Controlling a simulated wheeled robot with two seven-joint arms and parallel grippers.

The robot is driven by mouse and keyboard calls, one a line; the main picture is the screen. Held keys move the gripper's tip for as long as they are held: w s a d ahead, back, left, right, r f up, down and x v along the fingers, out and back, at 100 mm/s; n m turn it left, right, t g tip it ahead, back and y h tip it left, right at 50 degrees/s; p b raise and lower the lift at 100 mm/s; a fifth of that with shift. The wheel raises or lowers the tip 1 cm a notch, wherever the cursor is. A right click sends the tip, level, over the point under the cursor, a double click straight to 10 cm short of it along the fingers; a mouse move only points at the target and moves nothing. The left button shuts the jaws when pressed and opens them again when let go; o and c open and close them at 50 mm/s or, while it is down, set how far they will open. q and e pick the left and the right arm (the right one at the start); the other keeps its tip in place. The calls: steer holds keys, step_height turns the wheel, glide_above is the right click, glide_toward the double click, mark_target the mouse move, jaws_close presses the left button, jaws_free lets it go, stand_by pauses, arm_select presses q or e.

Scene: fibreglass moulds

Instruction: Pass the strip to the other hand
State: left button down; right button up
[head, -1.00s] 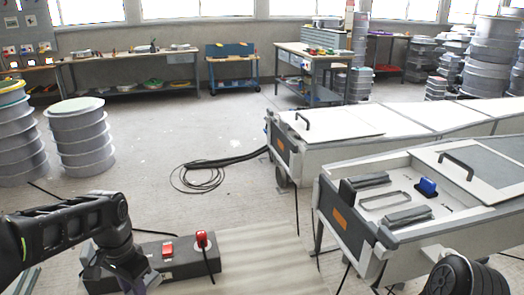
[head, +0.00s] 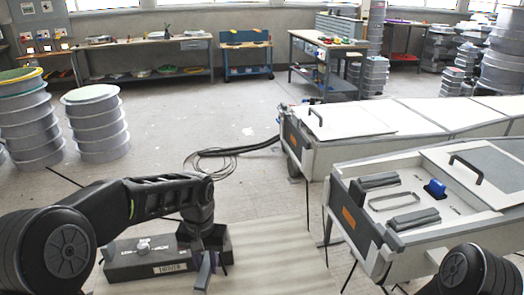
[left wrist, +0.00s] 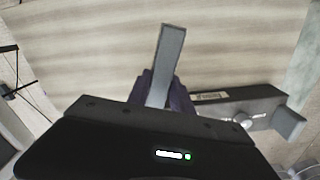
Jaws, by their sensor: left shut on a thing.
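The grey strip (left wrist: 168,60) is held in my left gripper (left wrist: 162,92) and sticks out past the fingertips in the left wrist view. In the head view, the left gripper (head: 207,258) points down in front of the dark box, with the strip (head: 203,272) pale below it. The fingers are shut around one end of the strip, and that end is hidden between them. My right gripper is out of view; only part of my right arm shows at the lower right of the head view.
A long dark grey box (head: 150,262) lies behind the left gripper, beside a pale wavy-surfaced sheet (head: 275,262). A grey mould bench (head: 345,222) with black handles and a blue piece (head: 435,188) stands at the right. Cables (head: 225,155) lie on the floor behind.

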arm_select(q)
steer(key=d+r+m, duration=0.2)
steer(key=d+m, duration=0.2)
steer(key=d, duration=0.4)
steer(key=d+r+m, duration=0.3)
steer(key=d, duration=0.6)
steer(key=shift+s+m, duration=0.25)
steer(key=shift+m, duration=0.15)
steer(key=shift+r, duration=0.1)
steer(key=d+f, duration=0.5)
steer(key=d, duration=0.2)
steer(key=a+r+n, duration=0.5)
steer(key=a, duration=0.2)
steer(key=shift+n, duration=0.4)
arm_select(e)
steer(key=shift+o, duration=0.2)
